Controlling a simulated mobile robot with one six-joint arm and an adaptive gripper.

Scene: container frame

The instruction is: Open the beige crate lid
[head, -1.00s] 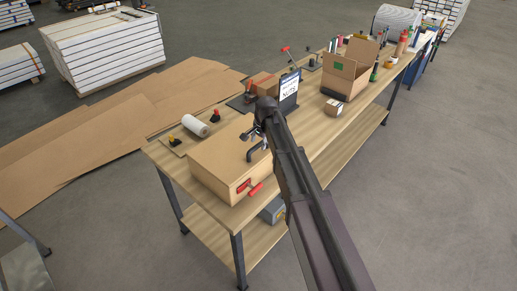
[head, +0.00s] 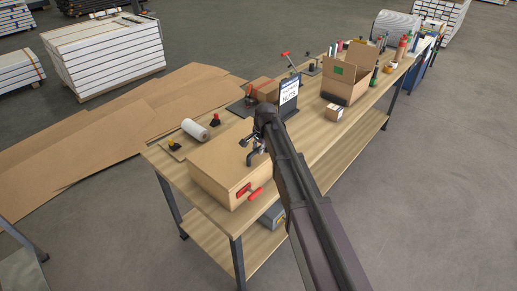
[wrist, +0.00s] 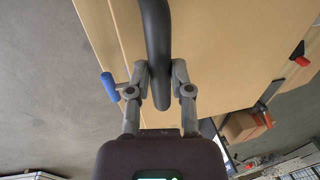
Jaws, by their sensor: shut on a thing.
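The beige crate (head: 215,180) stands on the near left end of the wooden workbench. Its flat lid (head: 215,158) looks closed in the head view, and red latch parts (head: 249,193) show on its front side. My gripper (head: 254,150) is over the right part of the lid, at the end of my dark arm. In the wrist view, my gripper (wrist: 160,82) is shut on a dark curved handle (wrist: 156,35), with one finger on each side of it. The beige lid surface (wrist: 225,50) lies behind the handle. My arm hides part of the crate's right side.
The workbench (head: 310,140) carries a white roll (head: 195,130), an NUTS sign (head: 289,92), an open cardboard box (head: 347,82) and a small box (head: 333,112). A blue-handled part (wrist: 110,87) is close to my left finger in the wrist view.

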